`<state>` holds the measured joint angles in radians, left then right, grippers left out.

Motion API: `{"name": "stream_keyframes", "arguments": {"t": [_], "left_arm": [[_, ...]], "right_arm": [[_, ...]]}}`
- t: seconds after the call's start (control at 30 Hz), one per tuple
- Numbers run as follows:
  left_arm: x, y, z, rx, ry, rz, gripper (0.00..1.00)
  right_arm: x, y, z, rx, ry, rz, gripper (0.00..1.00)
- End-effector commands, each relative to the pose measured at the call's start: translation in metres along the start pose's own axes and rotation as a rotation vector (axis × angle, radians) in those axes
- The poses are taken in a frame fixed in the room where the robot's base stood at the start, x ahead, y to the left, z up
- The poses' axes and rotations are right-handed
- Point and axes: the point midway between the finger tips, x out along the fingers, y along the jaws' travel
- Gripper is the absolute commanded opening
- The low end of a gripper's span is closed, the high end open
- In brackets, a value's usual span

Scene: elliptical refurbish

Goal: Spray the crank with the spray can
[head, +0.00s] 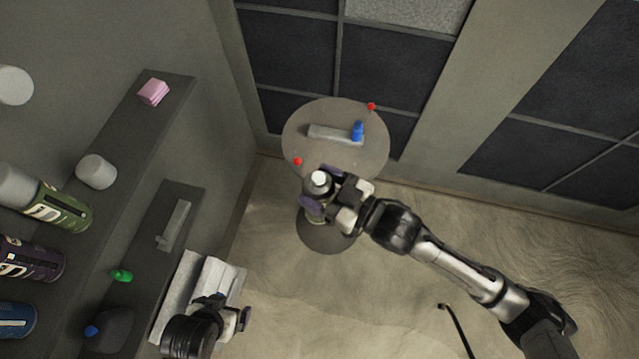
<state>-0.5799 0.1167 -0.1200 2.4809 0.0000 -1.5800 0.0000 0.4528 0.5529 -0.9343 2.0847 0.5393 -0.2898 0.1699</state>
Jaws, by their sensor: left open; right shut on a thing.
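The crank (330,133), a flat grey bar with an upright blue handle (357,131) at its right end, lies on a round grey table (300,125) in the head view. My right gripper (321,190) is shut on a spray can (319,180). The can's pale top faces the camera; most of its body is hidden by the fingers and by the steep view. The can is at the table's near edge, apart from the crank. My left gripper (236,311) is open at the lower left, over pale folded cloths or papers (213,277).
Two red knobs sit at the round table's edge, one at back right (371,106) and one at front left (298,161). Shelves on the left hold several spray cans (60,207), a pink block (153,92), a grey bar (175,225) and a green piece (121,275). Open floor lies right.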

Motion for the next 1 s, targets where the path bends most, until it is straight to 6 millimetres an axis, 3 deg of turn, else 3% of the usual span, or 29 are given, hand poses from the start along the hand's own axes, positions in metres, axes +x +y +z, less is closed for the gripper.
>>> {"name": "stream_keyframes", "arguments": {"t": [0.17, 0.5, 0.63, 0.73, 0.83, 1.0], "left_arm": [[0.001, -0.002, 0.001, 0.006, -0.003, -0.005, 0.99], [0.0, -0.001, 0.001, 0.003, -0.002, -0.003, 0.99], [0.0, -0.001, 0.0, 0.003, -0.002, -0.002, 0.99], [0.0, -0.001, 0.0, 0.003, -0.001, -0.002, 0.99], [0.0, -0.001, 0.0, 0.003, -0.001, -0.002, 0.99], [0.0, -0.001, 0.0, 0.003, -0.001, -0.002, 0.99]], "right_arm": [[0.0, -0.009, 0.009, 0.002, 0.001, -0.011, 0.24], [0.006, -0.014, 0.123, 0.001, -0.002, -0.001, 0.24], [0.004, -0.008, 0.152, -0.001, -0.001, 0.006, 0.24], [0.001, 0.001, 0.164, -0.003, 0.0, 0.012, 0.24], [0.002, 0.001, 0.152, -0.002, 0.005, 0.002, 0.24], [0.002, 0.0, 0.149, 0.0, 0.003, -0.001, 0.24]]}}
